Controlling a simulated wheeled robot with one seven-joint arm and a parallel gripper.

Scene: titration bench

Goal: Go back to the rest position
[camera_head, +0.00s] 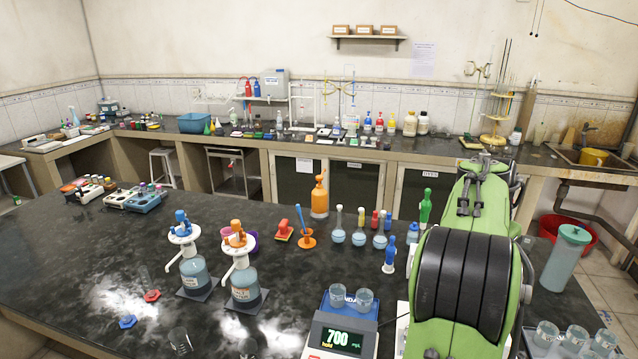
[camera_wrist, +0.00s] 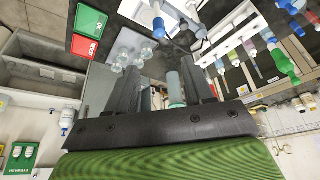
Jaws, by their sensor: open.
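My gripper (camera_wrist: 160,82) shows in the wrist view with its two dark fingers spread apart. It is open, with nothing held between the fingers. A grey-green cylinder (camera_wrist: 176,90) shows beyond the gap between them; I cannot tell its distance. In the head view my green and black arm stands at the right over the dark bench, and I cannot make out the fingertips there.
Two bottles with pump tops (camera_head: 194,272) (camera_head: 244,285) stand on the dark bench (camera_head: 90,260). A scale (camera_head: 341,338) reads 700 near two beakers. A grey-green lidded canister (camera_head: 565,258) and several beakers (camera_head: 575,342) are at the right. The bench's left part is mostly clear.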

